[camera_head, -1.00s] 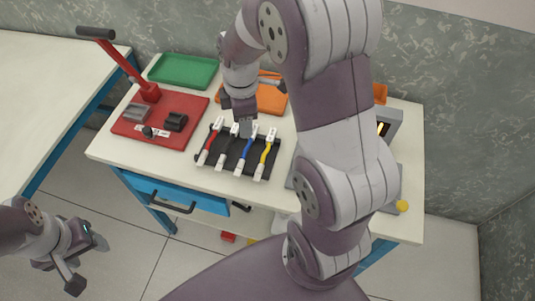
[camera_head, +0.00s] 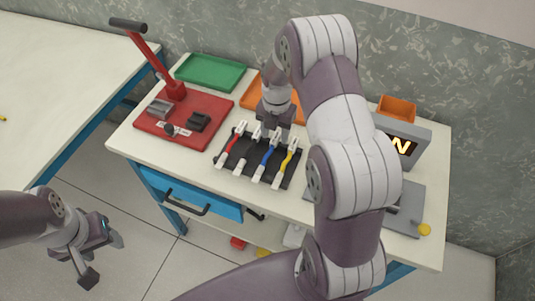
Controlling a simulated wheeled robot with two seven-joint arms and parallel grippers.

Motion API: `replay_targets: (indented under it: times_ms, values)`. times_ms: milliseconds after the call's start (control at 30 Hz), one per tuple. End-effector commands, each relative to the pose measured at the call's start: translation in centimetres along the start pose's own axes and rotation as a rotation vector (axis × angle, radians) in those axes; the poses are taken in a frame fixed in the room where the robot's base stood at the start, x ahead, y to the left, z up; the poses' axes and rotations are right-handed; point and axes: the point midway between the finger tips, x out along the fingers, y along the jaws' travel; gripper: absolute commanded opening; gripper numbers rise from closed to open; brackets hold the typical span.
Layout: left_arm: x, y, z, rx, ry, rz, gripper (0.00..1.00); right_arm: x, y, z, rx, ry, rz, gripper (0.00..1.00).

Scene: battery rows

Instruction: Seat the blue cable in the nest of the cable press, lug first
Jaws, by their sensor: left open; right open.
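The blue cable (camera_head: 268,155) lies in the black rack (camera_head: 228,164) with red, black and yellow cables beside it, each with pale end pieces. My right gripper (camera_head: 277,125) is open, pointing down close to the far end of the blue cable. Its fingertips are partly hidden, and I cannot tell if they touch the cable. The red press (camera_head: 220,106) with a long raised lever stands to the left on the table. It bears a grey block (camera_head: 160,107) and a black block (camera_head: 199,121). My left gripper (camera_head: 103,258) is open and empty, low at the left, away from the table.
A green tray (camera_head: 211,72) and an orange tray (camera_head: 254,95) lie at the back. My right arm covers part of the table.

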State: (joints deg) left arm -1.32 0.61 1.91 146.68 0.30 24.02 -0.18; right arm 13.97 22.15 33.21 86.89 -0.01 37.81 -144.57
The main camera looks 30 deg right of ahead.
Motion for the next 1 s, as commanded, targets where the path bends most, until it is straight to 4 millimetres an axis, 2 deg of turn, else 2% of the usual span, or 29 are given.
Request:
replay_targets:
  times_ms: [100, 300, 433, 467, 800, 1000]
  values:
    - [0.0, 0.0, 0.0, 0.0, 0.0, 0.0, 0.56, 1.2, 0.0, 0.0, 0.001, 0.0, 0.0, 0.49]
    - [0.0, 0.0, 0.0, 0.0, 0.0, 0.0, 0.56, 1.2, 0.0, 0.0, 0.002, -0.001, 0.001, 0.49]
    - [0.0, 0.0, 0.0, 0.0, 0.0, 0.0, 0.56, 1.2, 0.0, 0.0, 0.002, -0.001, 0.001, 0.07]
    - [0.0, 0.0, 0.0, 0.0, 0.0, 0.0, 0.56, 1.2, 0.0, 0.0, 0.002, -0.001, 0.001, 0.0]
    - [0.0, 0.0, 0.0, 0.0, 0.0, 0.0, 0.56, 1.0, 0.0, 0.0, 0.002, -0.002, 0.001, 0.0]
    - [0.1, 0.0, 0.0, 0.0, 0.0, 0.0, 0.56, -1.2, 0.0, 0.1, 0.002, -0.004, 0.003, 0.0]
